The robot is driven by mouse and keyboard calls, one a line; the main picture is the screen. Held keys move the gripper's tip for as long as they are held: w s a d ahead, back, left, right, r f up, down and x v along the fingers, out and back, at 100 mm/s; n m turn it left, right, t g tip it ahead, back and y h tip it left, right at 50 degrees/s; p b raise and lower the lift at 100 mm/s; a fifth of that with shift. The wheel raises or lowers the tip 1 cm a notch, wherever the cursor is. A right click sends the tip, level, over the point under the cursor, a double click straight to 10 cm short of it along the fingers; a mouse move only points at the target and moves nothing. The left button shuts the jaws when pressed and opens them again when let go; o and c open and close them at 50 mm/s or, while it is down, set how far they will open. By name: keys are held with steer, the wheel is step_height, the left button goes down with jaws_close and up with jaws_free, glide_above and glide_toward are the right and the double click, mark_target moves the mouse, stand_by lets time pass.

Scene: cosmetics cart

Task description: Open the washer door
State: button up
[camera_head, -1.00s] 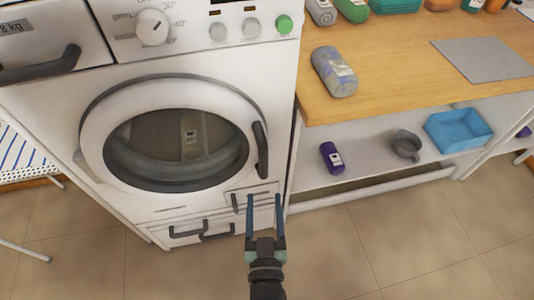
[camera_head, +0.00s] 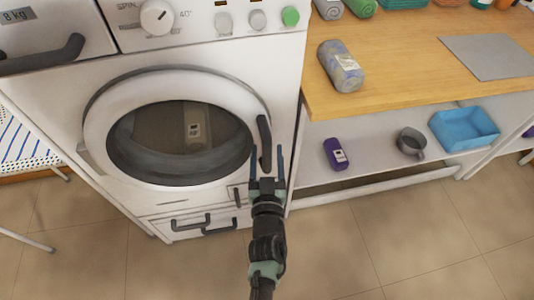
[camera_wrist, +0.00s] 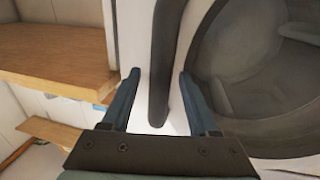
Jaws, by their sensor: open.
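The washer door (camera_head: 101,120) is a white ring with a round dark window on the front of the white washer, and it looks closed. Its dark curved handle (camera_head: 265,140) is on the door's right edge. My gripper (camera_head: 267,160) is open at the handle's lower part, with one blue finger on each side of it in the head view. In the wrist view the handle (camera_wrist: 164,60) runs between the two spread fingers of my gripper (camera_wrist: 158,100), with gaps on both sides. I cannot tell whether either finger touches it.
A wooden counter (camera_head: 410,70) with a rolled grey towel (camera_head: 340,66) stands right of the washer. The shelf below holds a purple bottle (camera_head: 335,154), a grey mug (camera_head: 411,142) and a blue bin (camera_head: 466,130). The tiled floor (camera_head: 400,240) in front is clear.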

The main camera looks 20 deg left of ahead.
jaws_close()
stand_by(1.4)
